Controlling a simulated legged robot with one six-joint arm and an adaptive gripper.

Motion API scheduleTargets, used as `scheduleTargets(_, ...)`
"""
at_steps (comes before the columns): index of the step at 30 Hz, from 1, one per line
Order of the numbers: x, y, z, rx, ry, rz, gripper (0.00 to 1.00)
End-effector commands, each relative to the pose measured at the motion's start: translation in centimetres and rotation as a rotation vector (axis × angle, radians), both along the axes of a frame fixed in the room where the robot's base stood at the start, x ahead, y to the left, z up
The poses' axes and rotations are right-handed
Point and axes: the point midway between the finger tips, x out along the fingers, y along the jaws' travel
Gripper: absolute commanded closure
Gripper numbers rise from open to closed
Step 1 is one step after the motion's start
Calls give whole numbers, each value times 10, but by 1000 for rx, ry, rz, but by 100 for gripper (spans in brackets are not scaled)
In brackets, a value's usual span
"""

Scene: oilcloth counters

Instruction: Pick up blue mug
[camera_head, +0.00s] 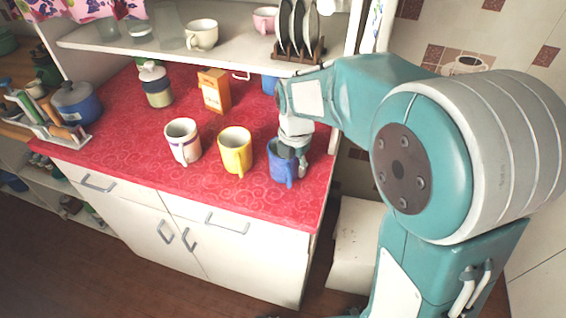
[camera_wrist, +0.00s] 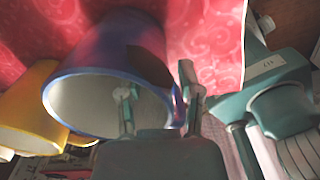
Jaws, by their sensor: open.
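The blue mug (camera_head: 280,172) stands upright at the right front of the red counter, rightmost in a row of three mugs. My gripper (camera_head: 296,150) is at its rim from above, on the right side. In the wrist view the blue mug (camera_wrist: 108,62) shows its pale inside. My gripper (camera_wrist: 157,85) is open there, with one finger over the mug's mouth and the other outside its wall. The mug's wall and rim lie between the fingers. I cannot tell whether either finger touches it.
A yellow mug (camera_head: 235,152) stands close left of the blue one, then a white mug (camera_head: 183,142). An orange box (camera_head: 214,92) and a jar (camera_head: 156,86) stand behind. A shelf (camera_head: 150,47) with dishes hangs above. The counter's front and right edges are near.

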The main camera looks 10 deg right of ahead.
Motion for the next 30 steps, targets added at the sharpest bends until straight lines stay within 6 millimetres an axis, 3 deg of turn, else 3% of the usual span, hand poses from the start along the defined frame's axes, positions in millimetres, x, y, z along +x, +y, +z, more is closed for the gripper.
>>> scheduleTargets(8,0,-1,-5,2,-3,-1,54)
scheduleTargets(9,0,-1,-5,1,-2,-1,58)
scheduleTargets(12,0,0,-6,0,-1,0,100)
scheduleTargets(25,0,0,-5,1,-2,-1,100)
scheduleTargets(30,1,0,4,1,-4,-1,100)
